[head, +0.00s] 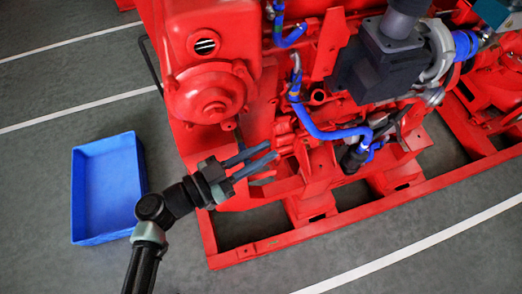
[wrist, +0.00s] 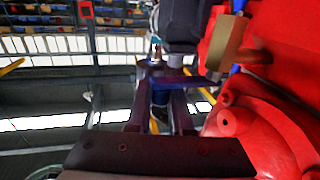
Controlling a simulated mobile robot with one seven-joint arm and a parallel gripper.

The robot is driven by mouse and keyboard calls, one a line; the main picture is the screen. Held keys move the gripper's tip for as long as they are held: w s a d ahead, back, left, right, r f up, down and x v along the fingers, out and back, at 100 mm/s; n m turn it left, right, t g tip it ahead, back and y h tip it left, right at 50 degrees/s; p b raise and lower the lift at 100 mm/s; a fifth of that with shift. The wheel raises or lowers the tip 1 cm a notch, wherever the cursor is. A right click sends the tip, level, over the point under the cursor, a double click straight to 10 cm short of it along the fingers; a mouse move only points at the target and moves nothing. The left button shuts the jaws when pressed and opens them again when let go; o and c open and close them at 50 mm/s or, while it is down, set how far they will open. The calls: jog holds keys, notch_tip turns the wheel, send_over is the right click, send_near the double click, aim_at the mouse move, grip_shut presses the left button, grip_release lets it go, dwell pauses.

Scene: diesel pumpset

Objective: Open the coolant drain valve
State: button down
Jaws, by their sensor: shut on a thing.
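The coolant drain valve shows in the wrist view as a brass body (wrist: 228,45) with a dark blue lever handle (wrist: 182,78) reaching left from it. The valve sits against the red engine side. My gripper (wrist: 160,88) has its two dark fingers around the handle and is shut on it. In the head view my gripper (head: 272,153) reaches in from the lower left to the lower side of the red engine (head: 215,90). The valve is too small or hidden to make out there. How far the handle is turned I cannot tell.
An empty blue tray (head: 108,190) lies on the grey floor left of the pumpset. The red base rail (head: 265,245) runs below my gripper. Blue hoses (head: 325,133) and a dark grey housing (head: 380,65) are to the right. Floor left of the engine is clear around the tray.

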jog(key=c, duration=0.8)
grip_release()
jog(key=b+v, duration=0.4)
jog(key=v, duration=0.9)
jog(key=shift+b, duration=0.35)
